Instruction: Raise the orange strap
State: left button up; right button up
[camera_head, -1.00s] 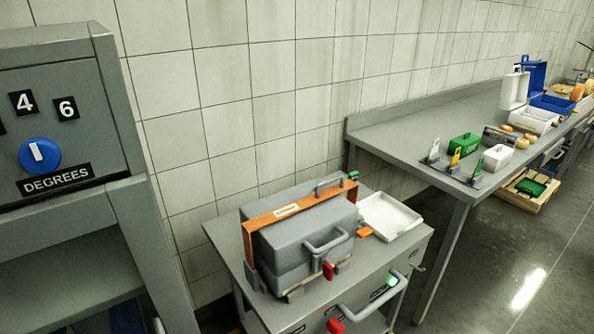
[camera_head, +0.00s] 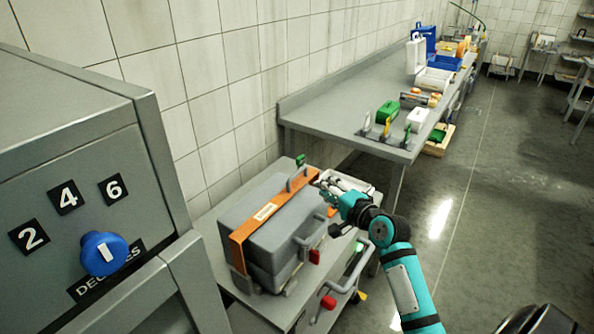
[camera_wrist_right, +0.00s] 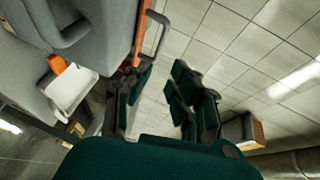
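The orange strap (camera_head: 250,220) lies across the top of a grey lidded case (camera_head: 265,238), running up to the case's far end. A pale label sits on it, and a grey handle stands near its far end. In the right wrist view an orange strip of it (camera_wrist_right: 136,42) shows edge-on at the top, beside the grey handle. My right gripper (camera_head: 330,184) is just right of the strap's far end, apart from the case as far as I can tell. In the wrist view its fingers (camera_wrist_right: 162,78) are spread with nothing between them. My left gripper is not in view.
The case stands on a grey cart (camera_head: 210,232) with a red-ended handle. A white tray (camera_head: 362,188) is partly hidden behind my right gripper. A grey cabinet with a blue knob (camera_head: 104,254) stands close at left. A long bench (camera_head: 340,100) runs behind, with open floor at right.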

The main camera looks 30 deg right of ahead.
send_near(298, 171)
jog(key=w, duration=0.1)
jog(key=w+f, duration=0.1)
jog(key=w, duration=0.1)
jog(key=shift+w+a+p, duration=0.1)
jog(key=shift+w+p, duration=0.15)
jog(key=shift+p, duration=0.05)
jog(key=w, duration=0.2)
jog(key=w+f, duration=0.1)
jog(key=w, duration=0.2)
jog(key=shift+w, duration=0.15)
jog(key=shift+w+f, duration=0.2)
jog(key=shift+w, duration=0.3)
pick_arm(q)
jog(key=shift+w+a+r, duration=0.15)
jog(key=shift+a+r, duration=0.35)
pick_arm(e)
grip_shut()
